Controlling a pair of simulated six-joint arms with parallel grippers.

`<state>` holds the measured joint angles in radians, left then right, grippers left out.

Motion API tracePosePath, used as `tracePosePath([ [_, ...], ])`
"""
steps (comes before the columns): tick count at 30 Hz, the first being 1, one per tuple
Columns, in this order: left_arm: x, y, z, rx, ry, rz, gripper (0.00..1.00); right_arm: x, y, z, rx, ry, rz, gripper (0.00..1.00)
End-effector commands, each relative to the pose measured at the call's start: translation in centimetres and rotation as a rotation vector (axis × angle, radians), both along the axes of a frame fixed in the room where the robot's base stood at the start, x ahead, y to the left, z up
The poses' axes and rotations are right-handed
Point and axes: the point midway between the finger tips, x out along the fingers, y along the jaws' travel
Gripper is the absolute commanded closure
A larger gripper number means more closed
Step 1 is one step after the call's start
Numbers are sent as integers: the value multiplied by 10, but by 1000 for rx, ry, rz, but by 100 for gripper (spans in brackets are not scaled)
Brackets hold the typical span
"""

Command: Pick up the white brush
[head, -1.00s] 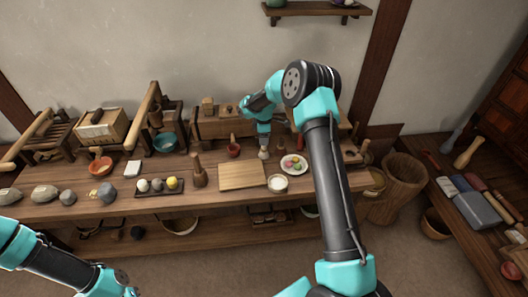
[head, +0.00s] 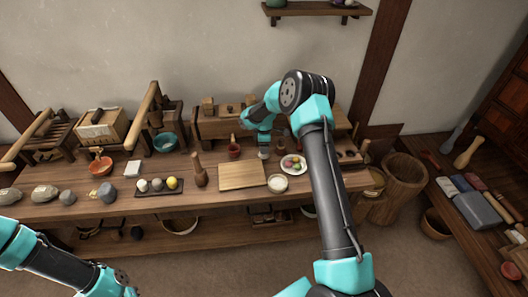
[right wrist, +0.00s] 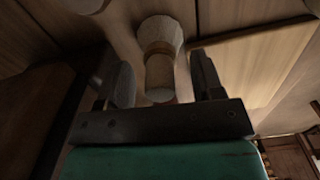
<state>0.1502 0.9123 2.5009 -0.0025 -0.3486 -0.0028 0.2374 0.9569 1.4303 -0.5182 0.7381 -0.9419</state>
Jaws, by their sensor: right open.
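The white brush (head: 263,154) appears as a small pale shape on the long wooden bench, just below my right gripper (head: 264,147). In the right wrist view, the pale, waisted brush (right wrist: 159,42) lies between the two dark fingers of my right gripper (right wrist: 164,75). The fingers are apart, with a gap visible on either side of the brush.
A light wooden board (head: 241,176) lies just left of and in front of the brush. A small red pot (head: 234,151) and a wooden pestle (head: 200,172) stand left.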

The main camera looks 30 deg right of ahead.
Motion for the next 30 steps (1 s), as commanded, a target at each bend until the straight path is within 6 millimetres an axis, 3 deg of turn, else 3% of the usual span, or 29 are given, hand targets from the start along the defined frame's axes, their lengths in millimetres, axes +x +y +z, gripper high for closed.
tracePosePath([
  [2,0,0,0,0,0,0,100,0,0,0,0,0,0,45],
  [17,0,0,0,0,0,0,100,0,0,0,0,0,0,92],
  [29,0,0,0,0,0,0,100,0,0,1,0,0,0,93],
  [30,0,0,0,0,0,0,100,0,0,2,0,0,0,100],
])
